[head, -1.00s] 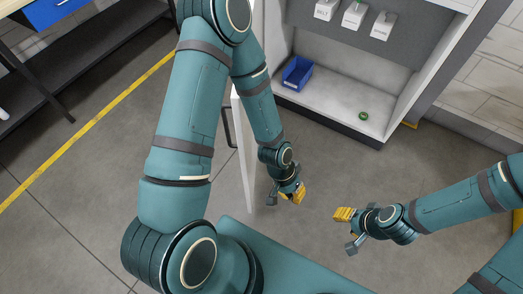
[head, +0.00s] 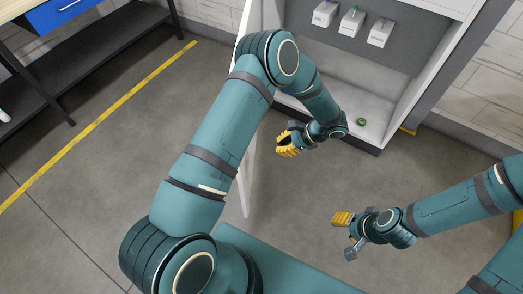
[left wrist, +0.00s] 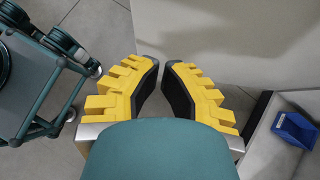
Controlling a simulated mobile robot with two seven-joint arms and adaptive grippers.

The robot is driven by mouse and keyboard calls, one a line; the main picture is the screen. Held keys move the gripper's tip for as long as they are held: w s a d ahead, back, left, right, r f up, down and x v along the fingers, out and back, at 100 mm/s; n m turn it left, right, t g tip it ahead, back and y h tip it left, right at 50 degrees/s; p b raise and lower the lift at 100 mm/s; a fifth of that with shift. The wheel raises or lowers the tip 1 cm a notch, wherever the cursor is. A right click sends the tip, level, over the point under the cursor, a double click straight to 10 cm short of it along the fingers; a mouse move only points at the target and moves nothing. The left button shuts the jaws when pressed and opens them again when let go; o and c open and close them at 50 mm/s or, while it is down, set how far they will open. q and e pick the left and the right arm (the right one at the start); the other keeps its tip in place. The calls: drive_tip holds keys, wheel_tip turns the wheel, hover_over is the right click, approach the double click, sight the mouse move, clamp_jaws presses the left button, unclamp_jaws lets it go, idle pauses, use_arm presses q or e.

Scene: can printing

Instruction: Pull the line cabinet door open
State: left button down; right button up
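The line cabinet (head: 408,85) stands at the upper right with its inside showing. Its white door (head: 247,187) stands swung out from the cabinet's left side and shows nearly edge-on. My left arm hides much of it, and its handle is hidden. My left gripper (head: 287,146) is on the inner side of the door, in front of the cabinet opening, apart from the door's visible edge. In the left wrist view its yellow fingers (left wrist: 162,80) are apart with a narrow gap and nothing between them. My right gripper (head: 344,228) hangs over the floor, away from the door; its finger gap is unclear.
Several white labelled boxes (head: 352,20) sit on the cabinet's upper part, and a green ring (head: 361,121) lies on its lower shelf. A blue bin (left wrist: 295,129) shows in the left wrist view. A dark-shelved bench (head: 95,65) is at left. Floor between is clear.

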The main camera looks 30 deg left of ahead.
use_arm(q)
drive_tip(key=s+a+r+x, duration=0.1)
drive_tip(key=r+x, duration=0.1)
drive_tip(key=x, duration=1)
drive_tip(key=shift+a+b, duration=0.45)
drive_tip(key=shift+a, duration=0.15)
use_arm(e)
drive_tip(key=shift+w+f, duration=0.1)
drive_tip(key=shift+f, duration=0.4)
use_arm(q)
drive_tip(key=shift+f, duration=0.15)
